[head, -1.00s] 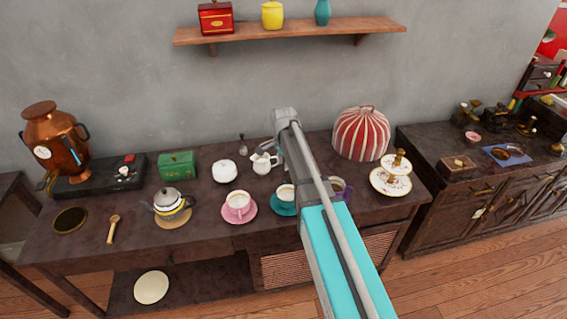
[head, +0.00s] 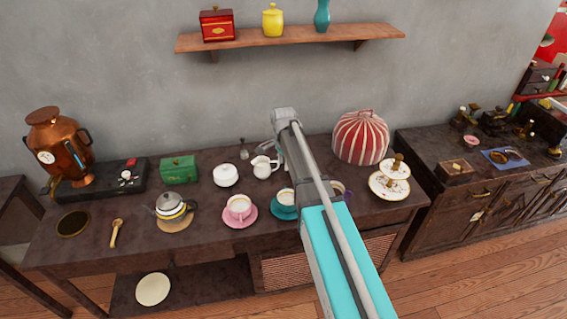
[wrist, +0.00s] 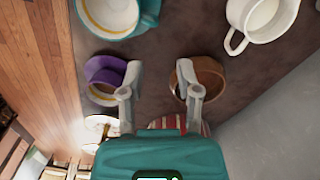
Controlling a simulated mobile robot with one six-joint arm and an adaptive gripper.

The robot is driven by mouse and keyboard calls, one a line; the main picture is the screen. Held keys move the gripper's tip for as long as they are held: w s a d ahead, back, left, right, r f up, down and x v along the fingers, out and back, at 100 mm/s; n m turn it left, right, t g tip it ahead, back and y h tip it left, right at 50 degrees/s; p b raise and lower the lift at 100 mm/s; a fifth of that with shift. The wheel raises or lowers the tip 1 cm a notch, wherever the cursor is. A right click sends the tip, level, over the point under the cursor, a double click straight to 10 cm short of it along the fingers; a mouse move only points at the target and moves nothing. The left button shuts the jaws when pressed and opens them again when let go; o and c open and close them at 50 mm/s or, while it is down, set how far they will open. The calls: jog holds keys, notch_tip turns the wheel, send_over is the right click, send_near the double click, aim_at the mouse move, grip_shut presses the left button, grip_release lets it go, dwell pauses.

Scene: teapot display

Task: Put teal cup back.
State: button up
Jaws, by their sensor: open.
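A purple cup (wrist: 103,72) is by the left finger and a brown round vessel (wrist: 208,76) by the right finger. The head view mostly hides my gripper behind my arm.
A pink cup and saucer (head: 239,209), white jug (head: 263,167), white sugar pot (head: 226,174) and kettle (head: 173,209) stand to the left. A striped tea cosy (head: 361,137) and tiered plate stand (head: 389,185) are to the right.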

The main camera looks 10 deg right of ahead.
jog(key=shift+s, duration=0.15)
jog(key=s+n, duration=1.3)
jog(key=s, duration=0.9)
jog(key=shift+s+n, duration=0.3)
jog(key=shift+s, duration=0.05)
